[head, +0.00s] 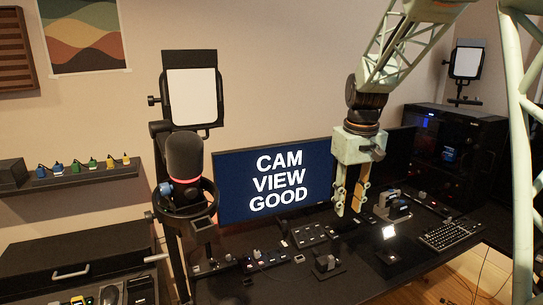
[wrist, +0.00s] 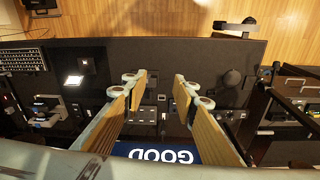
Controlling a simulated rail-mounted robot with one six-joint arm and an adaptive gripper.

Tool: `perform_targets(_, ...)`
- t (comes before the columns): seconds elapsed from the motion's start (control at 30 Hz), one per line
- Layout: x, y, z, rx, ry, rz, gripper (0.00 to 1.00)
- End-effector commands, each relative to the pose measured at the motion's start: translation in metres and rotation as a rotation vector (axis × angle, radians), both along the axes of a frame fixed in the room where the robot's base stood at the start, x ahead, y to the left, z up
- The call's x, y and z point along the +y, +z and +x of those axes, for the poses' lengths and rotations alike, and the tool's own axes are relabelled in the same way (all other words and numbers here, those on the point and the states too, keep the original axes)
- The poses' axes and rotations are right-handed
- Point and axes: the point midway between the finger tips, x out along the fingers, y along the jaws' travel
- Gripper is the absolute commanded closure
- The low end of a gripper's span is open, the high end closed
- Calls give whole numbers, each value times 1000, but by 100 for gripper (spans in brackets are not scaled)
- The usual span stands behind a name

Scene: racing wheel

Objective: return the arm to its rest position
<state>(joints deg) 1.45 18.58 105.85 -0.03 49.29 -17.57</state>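My gripper (head: 350,198) hangs pointing down in front of the monitor's right edge in the head view, above the desk. Its two wood-coloured fingers are apart with nothing between them; the wrist view shows the same gap (wrist: 158,85). My pale green arm (head: 400,50) comes down from the top right to it. The fingertips look clear of the desk, though the exact height is hard to tell.
The monitor (head: 278,182) reads "CAM VIEW GOOD". A black microphone (head: 185,160) and a light panel (head: 191,97) stand left. The black desk (head: 350,281) carries small devices, a keyboard (head: 450,234) and a lit square (head: 389,232). A dark PC case (head: 455,150) stands at right.

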Motion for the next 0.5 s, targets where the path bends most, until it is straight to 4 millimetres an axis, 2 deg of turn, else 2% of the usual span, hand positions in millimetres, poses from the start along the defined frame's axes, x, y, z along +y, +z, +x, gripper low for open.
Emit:
perform_targets(0.1,1,16,-19,-11,-11,1,74)
perform_targets(0.5,5,58,-82,-46,-50,6,74)
